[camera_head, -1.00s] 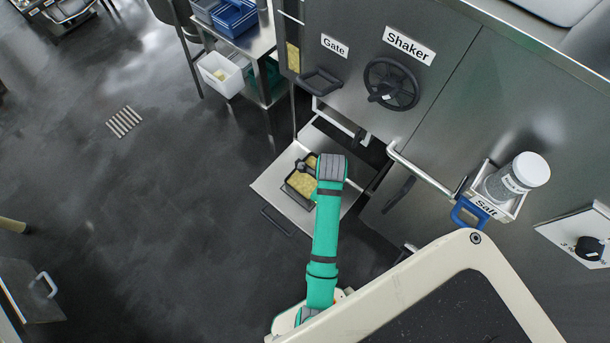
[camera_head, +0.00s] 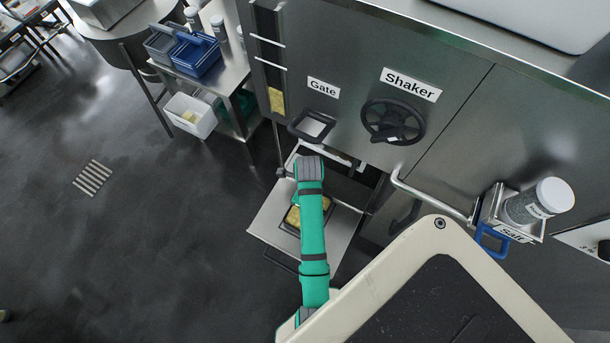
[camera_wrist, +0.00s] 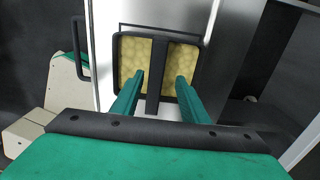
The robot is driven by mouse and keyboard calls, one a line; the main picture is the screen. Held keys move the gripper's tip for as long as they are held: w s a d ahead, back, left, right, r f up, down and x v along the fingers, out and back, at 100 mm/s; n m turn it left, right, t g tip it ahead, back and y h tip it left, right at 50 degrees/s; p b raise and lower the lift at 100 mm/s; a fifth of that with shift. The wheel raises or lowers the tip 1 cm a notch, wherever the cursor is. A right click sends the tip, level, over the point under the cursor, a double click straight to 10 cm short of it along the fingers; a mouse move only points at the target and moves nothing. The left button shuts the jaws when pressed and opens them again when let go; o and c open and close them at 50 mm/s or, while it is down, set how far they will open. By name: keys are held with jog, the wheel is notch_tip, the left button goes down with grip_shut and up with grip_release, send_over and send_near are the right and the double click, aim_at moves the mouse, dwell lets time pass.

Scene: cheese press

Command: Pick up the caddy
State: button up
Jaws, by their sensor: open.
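The caddy is a black-framed holder with yellow contents and a dark bar across its middle. In the wrist view the caddy (camera_wrist: 154,95) lies under my gripper (camera_wrist: 160,77). The two green fingers are open and apart, one on each side of the bar; I cannot tell how far down they reach. In the head view the caddy (camera_head: 292,216) rests on a pulled-out metal tray (camera_head: 265,221), partly covered by my green arm. My fingers are hidden in that view.
The machine front holds the Gate handle (camera_head: 311,126) and the Shaker wheel (camera_head: 393,121) just behind the tray. A Salt holder (camera_head: 512,235) with a jar hangs at the right. Floor left of the tray is clear.

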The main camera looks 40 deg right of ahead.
jog(key=shift+s+f, duration=0.3)
jog(key=shift+f, duration=0.4)
jog(key=shift+a+f, duration=0.3)
jog(key=shift+f, duration=0.5)
jog(key=shift+s+d+f, duration=0.1)
jog(key=shift+f, duration=2.25)
jog(key=shift+c, duration=0.6)
grip_shut()
jog(key=shift+r, duration=0.1)
